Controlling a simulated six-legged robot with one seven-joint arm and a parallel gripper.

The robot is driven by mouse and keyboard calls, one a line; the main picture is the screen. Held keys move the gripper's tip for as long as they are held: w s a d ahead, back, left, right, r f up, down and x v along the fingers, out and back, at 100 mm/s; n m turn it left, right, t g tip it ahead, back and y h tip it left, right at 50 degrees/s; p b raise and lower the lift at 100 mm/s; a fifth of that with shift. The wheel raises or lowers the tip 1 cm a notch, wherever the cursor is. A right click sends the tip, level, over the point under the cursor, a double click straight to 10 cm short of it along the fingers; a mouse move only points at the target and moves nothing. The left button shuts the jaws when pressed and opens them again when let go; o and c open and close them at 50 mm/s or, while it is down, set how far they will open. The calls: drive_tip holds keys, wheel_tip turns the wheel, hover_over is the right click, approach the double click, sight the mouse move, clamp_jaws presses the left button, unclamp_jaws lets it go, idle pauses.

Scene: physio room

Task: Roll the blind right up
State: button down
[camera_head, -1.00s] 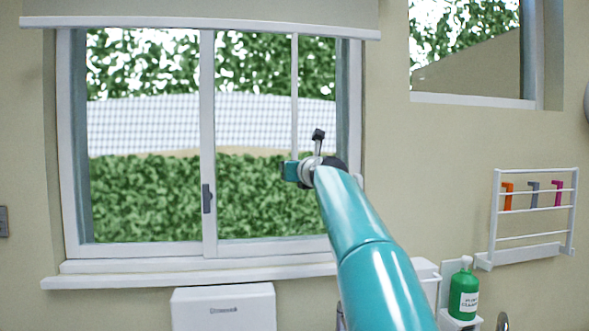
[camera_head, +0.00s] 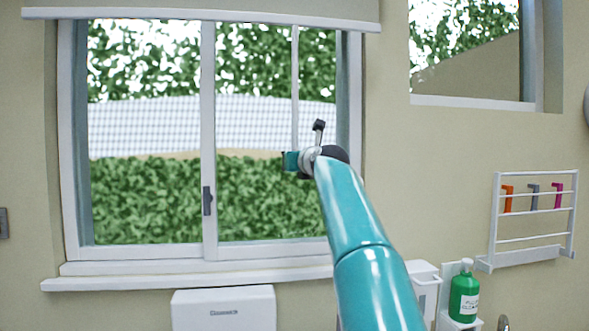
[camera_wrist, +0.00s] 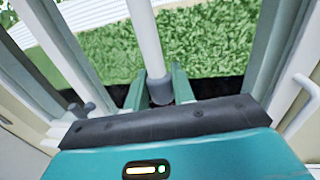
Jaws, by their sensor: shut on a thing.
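The blind (camera_head: 200,5) is a beige panel at the top edge of the head view, with a white bottom bar (camera_head: 200,15). It covers only the top of the window, and its upper part is out of frame. A thin white wand (camera_head: 294,90) hangs from near the bar in front of the right pane. My gripper (camera_head: 290,161) is at the wand's lower end. In the wrist view, the fingers of my gripper (camera_wrist: 158,88) are shut around the wand (camera_wrist: 146,40), just at its grey end piece (camera_wrist: 160,91).
The window frame (camera_head: 208,120) has a dark latch (camera_head: 207,201) in the middle and a white sill (camera_head: 190,279) below. A white box (camera_head: 223,308) stands under the sill. A green bottle (camera_head: 464,293) and a wall rack (camera_head: 533,216) are at right.

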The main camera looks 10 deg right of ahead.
drive_tip(key=shift+d+r, duration=0.2)
drive_tip(key=shift+r, duration=0.75)
drive_tip(key=c, duration=1.2)
unclamp_jaws()
drive_tip(key=shift+a, duration=0.1)
drive_tip(key=shift+s+r, duration=0.1)
drive_tip(key=s+d, duration=0.2)
drive_tip(key=s, duration=1.1)
drive_tip(key=shift+s, duration=0.2)
